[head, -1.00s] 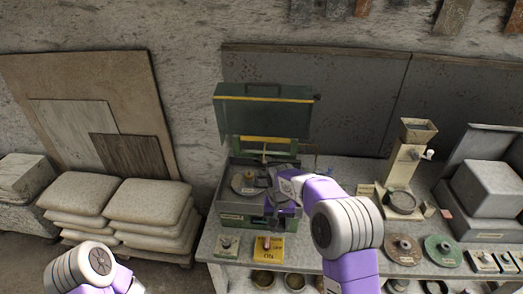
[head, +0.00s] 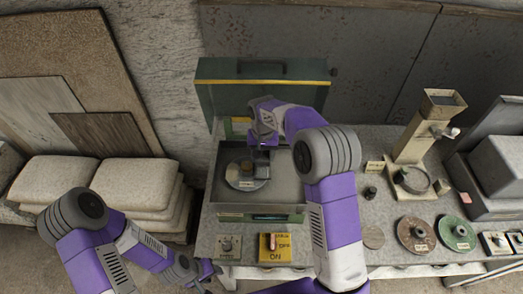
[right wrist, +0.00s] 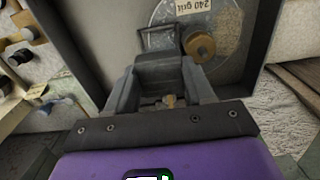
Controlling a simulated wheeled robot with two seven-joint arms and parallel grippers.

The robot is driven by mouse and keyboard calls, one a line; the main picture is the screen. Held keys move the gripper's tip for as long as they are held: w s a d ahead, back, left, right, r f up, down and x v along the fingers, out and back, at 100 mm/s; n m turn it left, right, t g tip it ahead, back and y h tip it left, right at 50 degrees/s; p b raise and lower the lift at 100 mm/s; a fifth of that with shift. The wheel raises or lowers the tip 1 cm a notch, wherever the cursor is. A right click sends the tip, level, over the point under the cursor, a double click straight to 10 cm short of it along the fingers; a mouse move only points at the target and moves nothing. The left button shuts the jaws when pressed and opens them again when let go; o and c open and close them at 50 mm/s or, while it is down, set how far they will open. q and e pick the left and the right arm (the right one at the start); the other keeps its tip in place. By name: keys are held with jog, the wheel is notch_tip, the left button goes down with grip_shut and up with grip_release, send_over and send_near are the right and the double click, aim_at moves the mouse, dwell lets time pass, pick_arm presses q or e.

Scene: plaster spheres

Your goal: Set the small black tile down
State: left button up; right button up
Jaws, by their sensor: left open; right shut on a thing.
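My right gripper (head: 262,158) reaches down into the open green machine over its round grinding plate (head: 240,181). In the right wrist view (right wrist: 163,88) its fingers are shut on a small dark block, which appears to be the black tile (right wrist: 163,68). The tile is just above or at the plate; I cannot tell whether it touches. The plate also shows in the right wrist view (right wrist: 226,62), with a "240 grit" label and a brass knob (right wrist: 200,45) beside the tile. My left gripper (head: 212,272) is open and empty in front of the bench.
The machine's raised green lid (head: 262,95) stands behind my right gripper, and the tray walls (head: 290,190) surround the plate. A yellow switch box (head: 275,247) sits in front. Loose discs (head: 417,234) and a grinder stand (head: 420,140) are to the right.

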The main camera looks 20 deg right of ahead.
jog(key=shift+f, duration=0.4)
jog(key=shift+f+b, duration=1.8)
jog(key=shift+f, duration=0.65)
jog(key=shift+f+b, duration=0.4)
jog(key=shift+f, duration=0.3)
jog(key=o, duration=1.2)
jog(key=shift+a, duration=0.2)
